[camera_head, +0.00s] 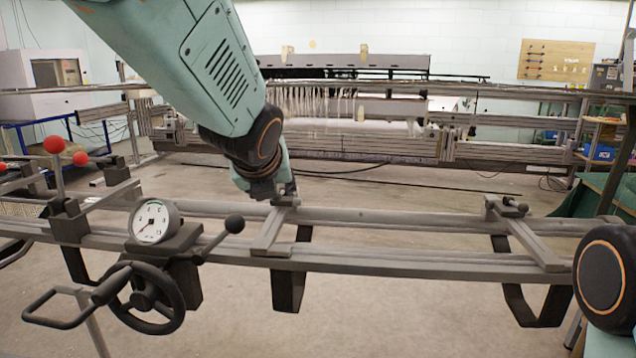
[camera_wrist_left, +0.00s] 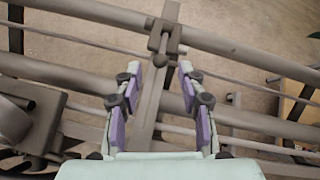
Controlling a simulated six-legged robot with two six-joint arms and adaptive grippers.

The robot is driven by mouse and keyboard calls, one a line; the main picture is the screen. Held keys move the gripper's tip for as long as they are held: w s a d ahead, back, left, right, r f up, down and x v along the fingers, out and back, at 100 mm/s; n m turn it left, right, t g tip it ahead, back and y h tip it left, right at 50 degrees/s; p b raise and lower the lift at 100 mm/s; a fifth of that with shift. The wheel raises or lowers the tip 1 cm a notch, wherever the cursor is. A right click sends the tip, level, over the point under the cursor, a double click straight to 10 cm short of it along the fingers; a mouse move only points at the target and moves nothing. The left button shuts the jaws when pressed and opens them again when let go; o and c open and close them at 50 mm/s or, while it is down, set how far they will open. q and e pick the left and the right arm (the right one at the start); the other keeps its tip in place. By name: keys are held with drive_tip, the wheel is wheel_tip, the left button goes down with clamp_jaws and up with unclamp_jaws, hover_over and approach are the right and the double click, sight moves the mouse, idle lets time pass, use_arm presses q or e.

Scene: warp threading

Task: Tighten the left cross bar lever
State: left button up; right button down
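The left cross bar (camera_head: 270,235) spans the two long grey rails, and its small lever (camera_head: 287,199) sits at its far end. In the left wrist view the lever (camera_wrist_left: 163,44) is a short knobbed handle on a clamp block, lying beyond my fingertips. My left gripper (camera_wrist_left: 157,75) is open, its purple-padded fingers on either side of the bar's line, with nothing visibly held. In the head view my left gripper (camera_head: 270,190) is beside the lever and partly hides it; contact cannot be told. My right gripper is out of view.
A second cross bar (camera_head: 530,240) with a lever (camera_head: 513,207) is to the right. A dial gauge (camera_head: 154,222), a handwheel (camera_head: 148,298) and a black-knobbed handle (camera_head: 220,238) are to the left. A loom (camera_head: 350,140) stands behind, across open floor.

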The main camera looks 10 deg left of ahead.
use_arm(q)
drive_tip(key=shift+v, duration=1.2)
